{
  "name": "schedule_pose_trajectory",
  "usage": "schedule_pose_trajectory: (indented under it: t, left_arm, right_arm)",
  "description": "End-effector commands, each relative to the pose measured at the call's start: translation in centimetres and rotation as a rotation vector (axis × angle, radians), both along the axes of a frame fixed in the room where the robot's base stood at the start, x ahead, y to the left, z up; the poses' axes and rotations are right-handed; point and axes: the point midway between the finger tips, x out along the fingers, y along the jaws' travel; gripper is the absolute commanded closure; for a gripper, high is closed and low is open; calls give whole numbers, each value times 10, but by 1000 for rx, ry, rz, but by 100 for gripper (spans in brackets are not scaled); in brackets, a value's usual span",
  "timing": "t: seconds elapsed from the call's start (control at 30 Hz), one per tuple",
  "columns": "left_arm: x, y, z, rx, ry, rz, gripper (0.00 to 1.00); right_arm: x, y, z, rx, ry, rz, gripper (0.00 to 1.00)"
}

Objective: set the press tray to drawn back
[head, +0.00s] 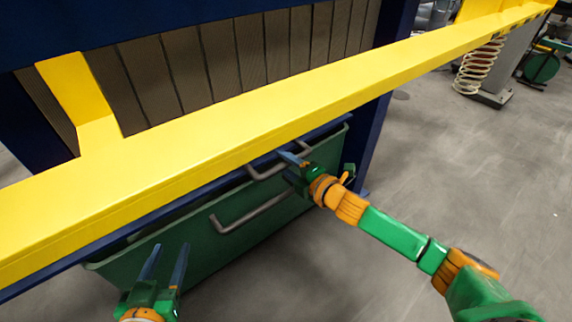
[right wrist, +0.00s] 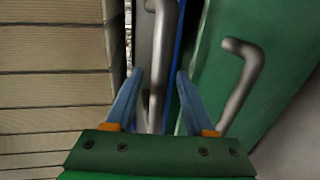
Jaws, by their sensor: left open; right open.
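Below the yellow beam hangs a long green tray (head: 190,246) with a bent grey handle (head: 250,213) on its front wall; that handle also shows in the right wrist view (right wrist: 240,80). A second grey handle (head: 262,172) sits higher and further right, under the beam; what it is fixed to is partly hidden. My right gripper (head: 292,158) is open at this upper handle. In the right wrist view, the upper handle (right wrist: 156,80) runs between its blue fingers (right wrist: 157,95), which are not closed on it. My left gripper (head: 165,265) is open and empty, before the tray's left end.
The yellow beam (head: 240,118) crosses above the tray and close over my right gripper. Brown filter plates (head: 215,60) stand behind it. A blue post (head: 375,140) stands right of the tray. A coil spring (head: 478,70) is far right. The grey floor in front is clear.

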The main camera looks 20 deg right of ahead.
Motion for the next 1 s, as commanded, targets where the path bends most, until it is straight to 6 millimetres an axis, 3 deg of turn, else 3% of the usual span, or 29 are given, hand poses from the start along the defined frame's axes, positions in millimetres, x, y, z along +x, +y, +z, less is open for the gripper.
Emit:
schedule_pose_trajectory:
  t: [0.17, 0.37, 0.4, 1.0]
  left_arm:
    - [0, 0, 0, 0, -1, 0, 50]
    - [0, 0, 0, 0, 0, 0, 50]
    - [0, 0, 0, 0, 1, 0, 50]
    - [0, 0, 0, 0, 2, 1, 50]
  right_arm:
    - [0, 0, 0, 0, 0, 0, 46]
    - [0, 0, 0, 0, 0, 0, 98]
    - [0, 0, 0, 0, 0, 0, 100]
    - [0, 0, 0, 0, 0, 0, 100]
